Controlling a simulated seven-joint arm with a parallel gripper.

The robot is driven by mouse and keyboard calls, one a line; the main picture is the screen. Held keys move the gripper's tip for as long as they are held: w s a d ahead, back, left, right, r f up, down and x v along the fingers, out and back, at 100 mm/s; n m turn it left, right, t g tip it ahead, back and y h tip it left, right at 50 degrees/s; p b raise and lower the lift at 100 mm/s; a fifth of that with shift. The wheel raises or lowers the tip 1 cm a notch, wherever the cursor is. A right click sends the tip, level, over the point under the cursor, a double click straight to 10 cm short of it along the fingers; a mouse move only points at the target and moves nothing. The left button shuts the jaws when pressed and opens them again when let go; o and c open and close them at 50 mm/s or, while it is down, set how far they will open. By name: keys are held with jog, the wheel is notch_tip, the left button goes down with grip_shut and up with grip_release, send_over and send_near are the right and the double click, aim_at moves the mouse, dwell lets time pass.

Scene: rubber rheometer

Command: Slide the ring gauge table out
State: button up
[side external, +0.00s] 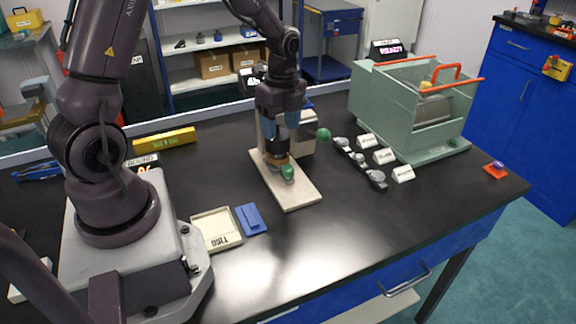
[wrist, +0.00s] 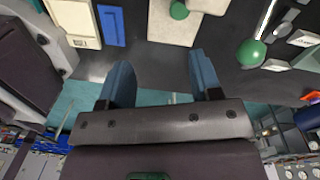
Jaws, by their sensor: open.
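A beige gauge stand (side external: 298,195) with a long flat base sits mid-bench. On its base are a brass-coloured round part (side external: 277,158) and a small green knob (side external: 288,171), which I take for the ring gauge table and its handle. A larger green ball (side external: 323,134) sticks out at the stand's right side. My gripper (side external: 279,147) points down over the stand, its fingers partly hiding it; contact cannot be told. In the wrist view my gripper (wrist: 162,78) is open with nothing between its fingers. The base (wrist: 172,30) and green knob (wrist: 179,10) lie beyond the fingers there.
A beige tray (side external: 216,230) and blue block (side external: 251,219) lie at front left. The front right bench is clear.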

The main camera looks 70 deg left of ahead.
aim_at(288, 168)
jog(key=f+m, duration=0.2)
jog(key=f, duration=0.2)
jog(key=w+f+m, duration=0.1)
jog(key=f+m, duration=0.1)
jog(key=f, duration=0.2)
jog(key=w+f+m, duration=0.1)
jog(key=f+m, duration=0.1)
jog(key=f, duration=0.2)
jog(key=shift+a+f+m+t, duration=0.3)
jog(key=shift+f+t, duration=0.05)
jog(key=shift+t, duration=0.05)
grip_shut()
jog(key=d, duration=1.1)
jog(key=shift+d, duration=0.35)
